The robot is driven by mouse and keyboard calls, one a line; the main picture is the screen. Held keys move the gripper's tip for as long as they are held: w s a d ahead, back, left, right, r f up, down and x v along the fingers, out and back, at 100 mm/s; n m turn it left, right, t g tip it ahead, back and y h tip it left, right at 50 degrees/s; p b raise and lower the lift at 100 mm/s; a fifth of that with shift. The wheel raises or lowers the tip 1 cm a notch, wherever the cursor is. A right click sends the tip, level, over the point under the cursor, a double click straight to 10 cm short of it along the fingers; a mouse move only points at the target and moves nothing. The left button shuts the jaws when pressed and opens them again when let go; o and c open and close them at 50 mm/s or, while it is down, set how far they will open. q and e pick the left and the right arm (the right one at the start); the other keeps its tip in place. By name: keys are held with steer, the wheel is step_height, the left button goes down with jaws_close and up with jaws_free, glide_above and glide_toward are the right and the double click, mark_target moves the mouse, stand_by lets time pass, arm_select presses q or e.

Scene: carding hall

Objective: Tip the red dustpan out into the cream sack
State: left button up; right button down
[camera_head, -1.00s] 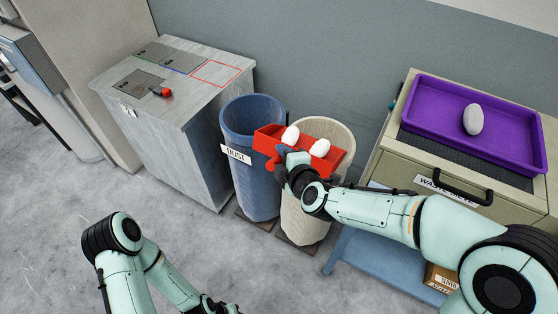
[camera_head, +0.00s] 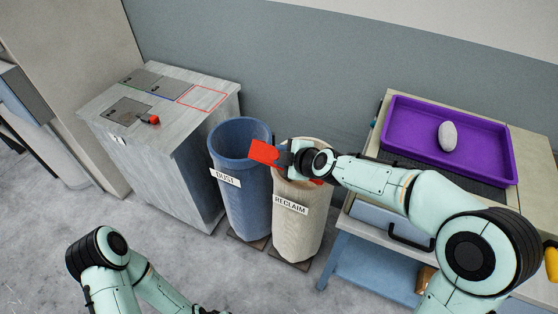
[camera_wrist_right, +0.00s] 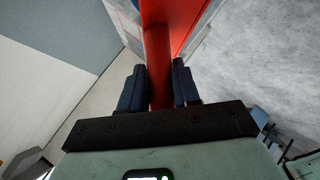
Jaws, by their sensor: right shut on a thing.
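The red dustpan (camera_head: 263,152) is tilted steeply at the cream sack's mouth, its visible end pointing left toward the blue bin. My right gripper (camera_head: 291,158) is shut on its handle. In the right wrist view the red handle (camera_wrist_right: 158,45) runs between the two dark fingers (camera_wrist_right: 160,88). The cream sack (camera_head: 297,240), labelled RECLAIM, stands upright below; my gripper and wrist hide much of its opening. No white lumps show on the dustpan now, and the inside of the sack is hidden. My left arm is at the bottom left, its gripper out of frame.
A blue bin (camera_head: 244,205) labelled DUST stands close left of the sack. A grey metal cabinet (camera_head: 185,155) with a red knob (camera_head: 150,119) is farther left. At right, a purple tray (camera_head: 480,160) holding a grey stone-like lump (camera_head: 447,136) rests on a bench.

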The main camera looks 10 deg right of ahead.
steer(key=shift+w+d+r, duration=0.45)
steer(key=shift+w, duration=0.15)
steer(key=shift+w+d+r+m+g+y+p, duration=0.15)
steer(key=shift+w+d+r+m+g+p, duration=0.2)
steer(key=shift+w, duration=0.2)
steer(key=shift+w+d+r+m+g+y+p, duration=0.15)
steer(key=shift+w+d+r+g+p, duration=0.15)
steer(key=shift+w+p, duration=0.2)
arm_select(q)
steer(key=shift+w+r, duration=1)
steer(key=shift+w, duration=0.2)
arm_select(e)
steer(key=shift+w+d+r+m+g, duration=0.15)
steer(key=shift+w+d+r+g, duration=0.1)
steer(key=shift+w+d, duration=0.3)
steer(key=shift+w+d+r+m+g, duration=0.2)
steer(key=shift+w+d, duration=0.1)
steer(key=shift+w, duration=0.3)
steer(key=shift+s, duration=0.1)
